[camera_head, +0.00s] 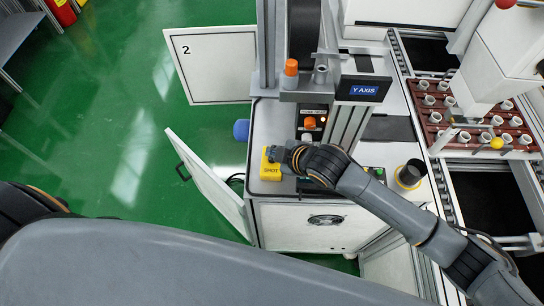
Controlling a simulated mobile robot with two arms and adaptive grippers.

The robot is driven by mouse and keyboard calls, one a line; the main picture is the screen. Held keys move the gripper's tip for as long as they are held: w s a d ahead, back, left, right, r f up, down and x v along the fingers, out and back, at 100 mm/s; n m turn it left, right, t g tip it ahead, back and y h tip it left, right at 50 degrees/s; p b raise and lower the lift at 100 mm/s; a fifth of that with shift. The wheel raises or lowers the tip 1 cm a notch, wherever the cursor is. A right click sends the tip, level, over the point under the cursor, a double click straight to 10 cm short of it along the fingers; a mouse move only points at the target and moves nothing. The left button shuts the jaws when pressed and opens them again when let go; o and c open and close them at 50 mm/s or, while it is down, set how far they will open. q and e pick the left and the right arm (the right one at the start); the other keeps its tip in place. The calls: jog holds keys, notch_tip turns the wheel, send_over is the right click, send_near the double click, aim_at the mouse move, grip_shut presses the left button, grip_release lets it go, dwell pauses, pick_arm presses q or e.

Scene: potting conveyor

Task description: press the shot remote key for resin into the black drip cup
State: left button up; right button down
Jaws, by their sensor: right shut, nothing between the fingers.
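The yellow shot remote (270,173), marked SHOT, lies on the left edge of the white machine top. My right gripper (271,154) is shut and empty, with its fingertips over the far part of the remote. The gripper hides the key, and I cannot tell whether the tips touch it. My left gripper is out of the picture.
A display reading Y AXIS (362,89) stands behind my right gripper. A brown tray (429,131) with several white cups sits on the conveyor at the right. Two cabinet doors (210,65) stand open over the green floor at the left.

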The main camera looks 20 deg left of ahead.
jog(key=shift+f, duration=0.2)
dwell(0.3)
jog(key=shift+f, duration=0.25)
jog(key=shift+f, duration=0.5)
dwell(0.8)
jog(key=shift+r, duration=0.1)
jog(key=shift+r+p, duration=0.7)
jog(key=shift+r, duration=0.1)
notch_tip(320, 180, up, 5)
jog(key=p, duration=0.5)
jog(key=shift+r, duration=0.1)
